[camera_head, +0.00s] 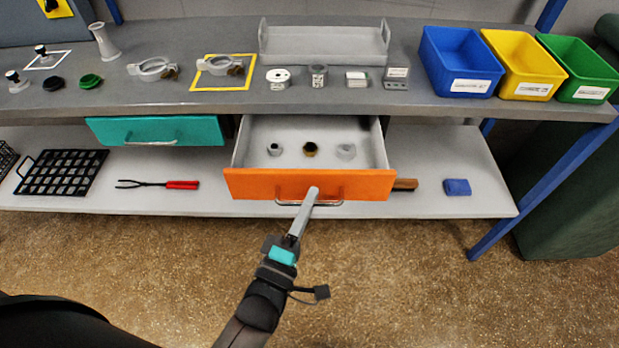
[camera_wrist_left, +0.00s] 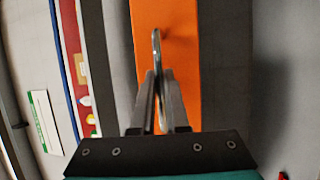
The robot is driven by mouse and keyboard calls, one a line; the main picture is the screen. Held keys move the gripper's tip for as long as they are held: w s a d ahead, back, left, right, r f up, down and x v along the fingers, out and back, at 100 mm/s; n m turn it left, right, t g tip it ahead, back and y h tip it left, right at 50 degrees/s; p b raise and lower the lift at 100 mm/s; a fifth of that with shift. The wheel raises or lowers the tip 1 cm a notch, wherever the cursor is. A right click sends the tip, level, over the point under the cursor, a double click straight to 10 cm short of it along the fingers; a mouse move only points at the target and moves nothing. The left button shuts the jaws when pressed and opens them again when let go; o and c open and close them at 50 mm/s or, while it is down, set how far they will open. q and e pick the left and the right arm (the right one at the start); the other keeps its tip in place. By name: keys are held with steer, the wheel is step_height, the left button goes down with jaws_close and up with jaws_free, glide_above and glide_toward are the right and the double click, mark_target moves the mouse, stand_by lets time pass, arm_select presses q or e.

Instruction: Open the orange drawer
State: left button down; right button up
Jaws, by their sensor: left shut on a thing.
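The orange drawer (camera_head: 250,184) is pulled out from under the workbench, and its grey inside shows from above. Several small fittings lie in it, among them a dark brass-coloured one (camera_head: 310,149) and a pale ring (camera_head: 346,151). A metal bar handle (camera_head: 327,203) runs along the drawer front. My left gripper (camera_head: 311,194) reaches up to the middle of this handle and is shut on it. In the left wrist view the fingers (camera_wrist_left: 159,100) close around the handle (camera_wrist_left: 156,48) before the orange front (camera_wrist_left: 180,60). My right gripper is not in view.
A closed teal drawer (camera_head: 190,131) is to the left. The lower shelf (camera_head: 460,160) carries a black grid (camera_head: 62,172), a red-handled fork tool (camera_head: 180,185) and a blue block (camera_head: 457,187). Blue, yellow and green bins stand on the bench at right. The floor in front is clear.

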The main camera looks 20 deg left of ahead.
arm_select(q)
steer(key=shift+s+d+p, duration=0.25)
steer(key=shift+s+p, duration=0.05)
steer(key=shift+s, duration=0.7)
steer(key=shift+s+d+p, duration=0.25)
steer(key=shift+s, duration=0.75)
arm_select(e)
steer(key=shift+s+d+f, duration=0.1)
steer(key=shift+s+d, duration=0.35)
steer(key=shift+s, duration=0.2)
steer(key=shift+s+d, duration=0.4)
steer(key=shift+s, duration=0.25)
arm_select(q)
steer(key=c, duration=1.2)
jaws_free()
